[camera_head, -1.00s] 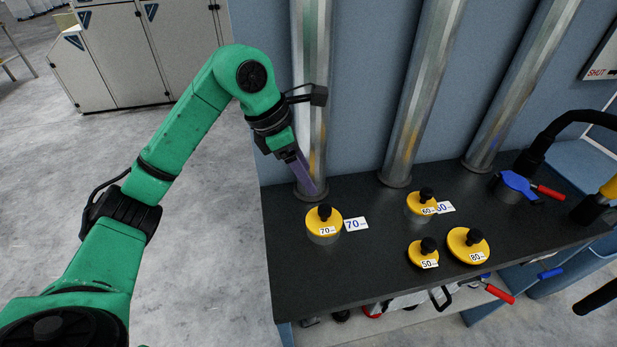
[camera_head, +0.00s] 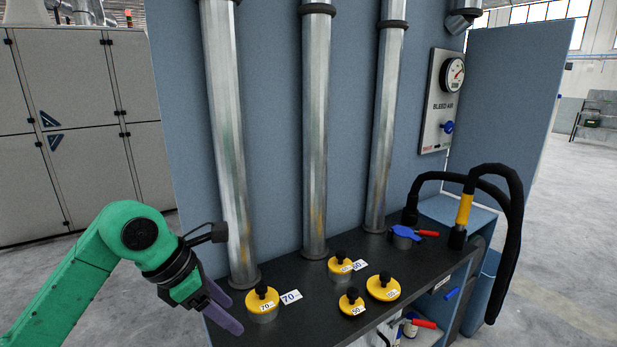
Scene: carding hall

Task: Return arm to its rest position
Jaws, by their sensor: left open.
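My left arm, green, comes in from the lower left in the head view. Its gripper (camera_head: 228,309), with purple fingers, is open and empty at the left end of the dark bench top (camera_head: 300,318). In the picture it lies just left of the yellow cap with a black knob labelled 70 (camera_head: 262,299); I cannot tell the exact gap in depth. Other yellow caps labelled 60 (camera_head: 340,267), 50 (camera_head: 351,303) and probably 80 (camera_head: 383,288) stand to the right on the bench. My right gripper is not in view.
Metal pipes (camera_head: 315,130) rise behind the bench along the blue panel. A blue valve with a red handle (camera_head: 405,233) and a black hose (camera_head: 510,215) are at the right. A gauge panel (camera_head: 438,100) hangs above. Open floor lies at left.

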